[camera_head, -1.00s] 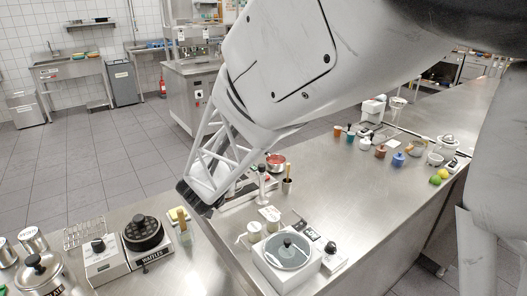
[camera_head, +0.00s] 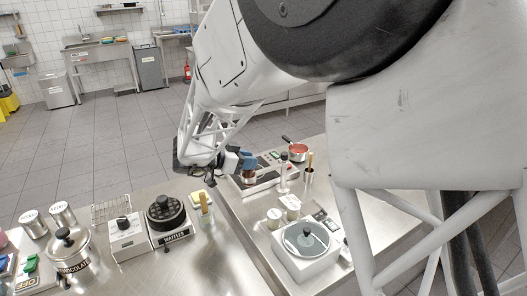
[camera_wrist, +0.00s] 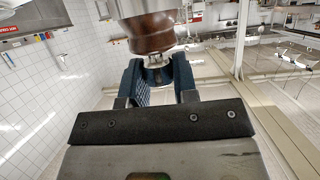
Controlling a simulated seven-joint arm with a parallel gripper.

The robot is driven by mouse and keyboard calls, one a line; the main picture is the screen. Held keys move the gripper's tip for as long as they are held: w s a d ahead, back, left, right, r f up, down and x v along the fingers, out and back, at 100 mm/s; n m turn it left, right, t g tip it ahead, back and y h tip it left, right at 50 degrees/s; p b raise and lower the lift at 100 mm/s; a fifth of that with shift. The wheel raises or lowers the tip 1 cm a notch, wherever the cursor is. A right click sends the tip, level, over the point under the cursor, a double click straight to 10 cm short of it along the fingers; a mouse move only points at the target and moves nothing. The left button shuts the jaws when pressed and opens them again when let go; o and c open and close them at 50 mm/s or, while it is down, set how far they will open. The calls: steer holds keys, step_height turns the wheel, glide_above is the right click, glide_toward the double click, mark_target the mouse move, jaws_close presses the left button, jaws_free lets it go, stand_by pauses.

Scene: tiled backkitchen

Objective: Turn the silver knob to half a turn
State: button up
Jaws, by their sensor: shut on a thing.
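My gripper (camera_wrist: 158,82) has its dark blue fingers on either side of the narrow silver part (camera_wrist: 155,62) of a rounded brown-and-silver thing (camera_wrist: 152,33) in the wrist view. The fingers are shut on that part, though they partly hide it. In the head view my gripper (camera_head: 240,160) is right above a small brown thing (camera_head: 249,178), which stands at the left end of a flat appliance (camera_head: 262,187). I cannot tell for sure that the silver part is the task's silver knob.
A red pan (camera_head: 298,152) sits behind on the right, with utensil holders (camera_head: 308,176) near it. A white turntable-like appliance (camera_head: 304,262) stands in front. A waffle maker (camera_head: 167,222) is at left. Bare steel counter (camera_head: 195,265) lies between them.

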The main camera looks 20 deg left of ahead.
steer(key=m+g+h, duration=0.1)
steer(key=m+g, duration=0.2)
steer(key=m+g+h, duration=0.2)
steer(key=m+g, duration=0.1)
steer(key=shift+w+h, duration=0.1)
steer(key=shift+h, duration=0.2)
steer(key=shift+g, duration=0.3)
steer(key=o, duration=0.9)
steer(key=shift+o, duration=0.2)
steer(key=shift+a, duration=0.1)
steer(key=v, duration=0.7)
steer(key=shift+a+r, duration=0.25)
